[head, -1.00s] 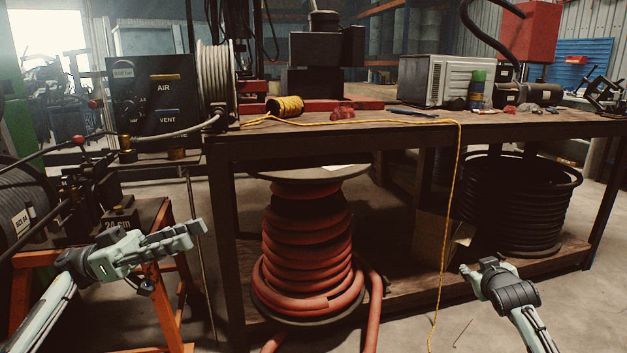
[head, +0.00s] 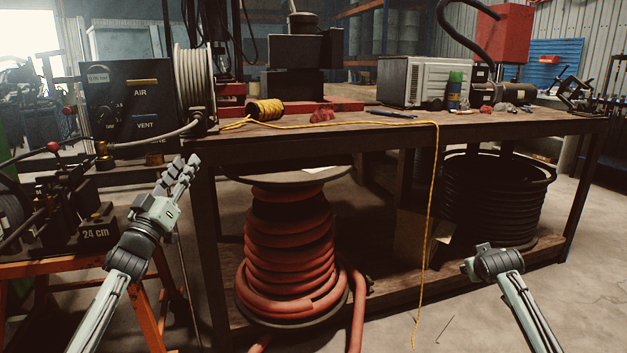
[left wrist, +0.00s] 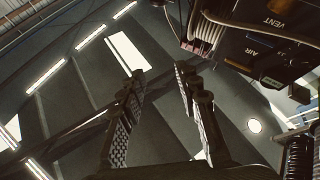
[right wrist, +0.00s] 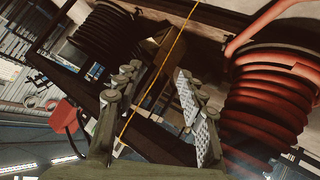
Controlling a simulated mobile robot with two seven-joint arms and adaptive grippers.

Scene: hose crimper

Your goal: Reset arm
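My left arm reaches up from the lower left in the head view. Its gripper (head: 186,166) points upward in front of the workbench's left end, beside the air/vent panel (head: 139,104). In the left wrist view its two padded fingers (left wrist: 160,78) stand apart with nothing between them. My right arm comes up from the lower right in the head view, in front of the bench's lower shelf; its fingers are hidden there. In the right wrist view the right gripper's fingers (right wrist: 158,76) are apart and empty.
The workbench (head: 330,134) spans the view. Below it are a red hose reel (head: 288,240) and a black hose coil (head: 492,205). A yellow cord (head: 432,200) hangs from the front edge. An orange stand (head: 150,300) is at left. The floor at right is clear.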

